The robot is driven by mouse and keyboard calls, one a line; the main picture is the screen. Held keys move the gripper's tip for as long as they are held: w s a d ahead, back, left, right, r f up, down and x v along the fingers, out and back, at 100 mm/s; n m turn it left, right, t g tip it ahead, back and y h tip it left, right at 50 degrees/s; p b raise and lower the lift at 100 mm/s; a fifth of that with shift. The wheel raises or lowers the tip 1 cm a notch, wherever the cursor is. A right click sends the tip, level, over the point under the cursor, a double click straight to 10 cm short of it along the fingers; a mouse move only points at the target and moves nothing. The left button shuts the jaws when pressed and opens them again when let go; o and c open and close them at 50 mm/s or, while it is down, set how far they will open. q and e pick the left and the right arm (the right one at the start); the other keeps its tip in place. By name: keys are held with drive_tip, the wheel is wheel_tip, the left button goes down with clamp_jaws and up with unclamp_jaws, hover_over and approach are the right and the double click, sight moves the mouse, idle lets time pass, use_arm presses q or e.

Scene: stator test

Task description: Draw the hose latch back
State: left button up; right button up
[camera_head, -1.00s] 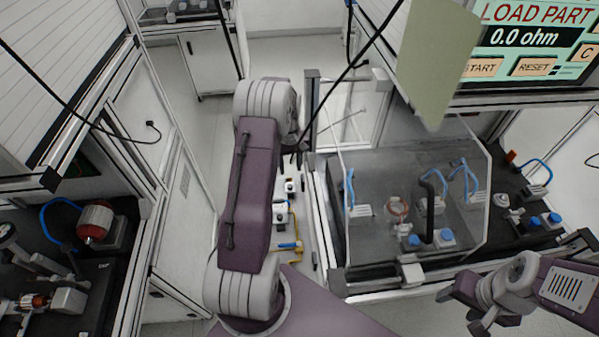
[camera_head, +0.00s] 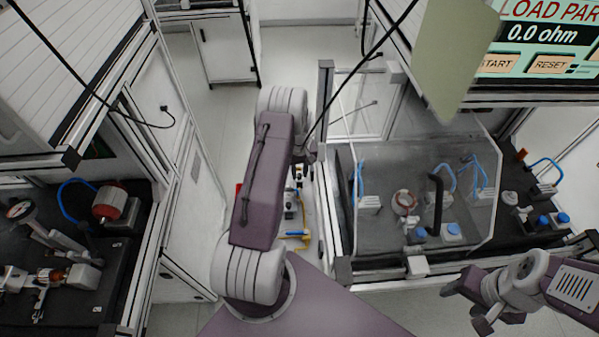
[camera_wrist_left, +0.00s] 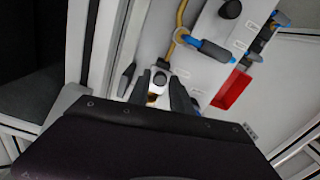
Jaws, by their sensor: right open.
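A pale panel (camera_head: 314,215) stands beyond my left arm, with a yellow hose (camera_head: 297,235) on it. In the left wrist view the yellow hose (camera_wrist_left: 181,18) runs near a blue-ended fitting (camera_wrist_left: 213,50). My left gripper (camera_wrist_left: 158,92) has its dark fingers on either side of a small white fitting with a black knob (camera_wrist_left: 159,79). I cannot tell whether they touch it, or whether it is the hose latch. In the head view my left arm hides that gripper. My right gripper (camera_head: 468,303) is open and empty at the lower right.
A red block (camera_wrist_left: 232,89) sits on the panel beside the blue-ended fitting. A clear-fronted test cell (camera_head: 420,190) with blue tubes stands to the right, under a screen (camera_head: 540,40). A dark bench (camera_head: 100,250) with a motor (camera_head: 109,203) is at left. Floor shows between them.

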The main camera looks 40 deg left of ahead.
use_arm(q)
clamp_jaws()
idle(1.2)
